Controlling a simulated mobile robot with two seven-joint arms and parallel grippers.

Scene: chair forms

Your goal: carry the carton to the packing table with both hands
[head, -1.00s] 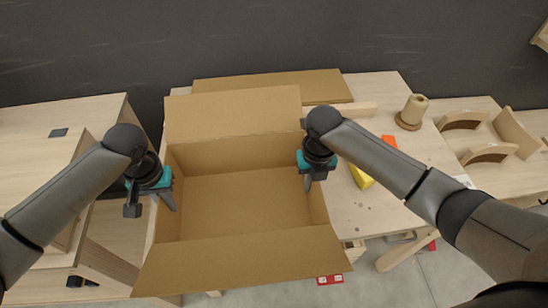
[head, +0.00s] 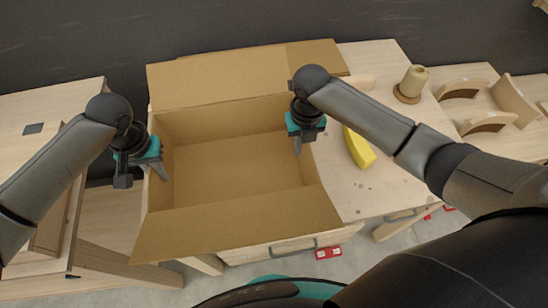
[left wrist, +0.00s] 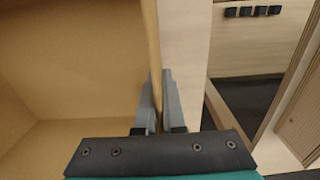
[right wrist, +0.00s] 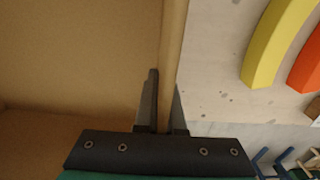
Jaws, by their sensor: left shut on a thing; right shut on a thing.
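The carton (head: 230,185) is an open, empty brown cardboard box with its flaps folded out, in the middle of the head view. My left gripper (head: 156,172) is shut on its left wall, which runs between the fingers in the left wrist view (left wrist: 157,105). My right gripper (head: 298,143) is shut on its right wall, also between the fingers in the right wrist view (right wrist: 163,105). The carton is over the pale wooden packing table (head: 352,190) and hides much of its top. I cannot tell whether its underside touches the table.
A yellow curved block (head: 358,148) lies close to the carton's right side. A thread spool (head: 411,84) stands farther back. Curved wooden pieces (head: 490,122) lie at the far right. A wooden bench (head: 50,105) stands at the left. A red box (head: 328,253) shows low in front.

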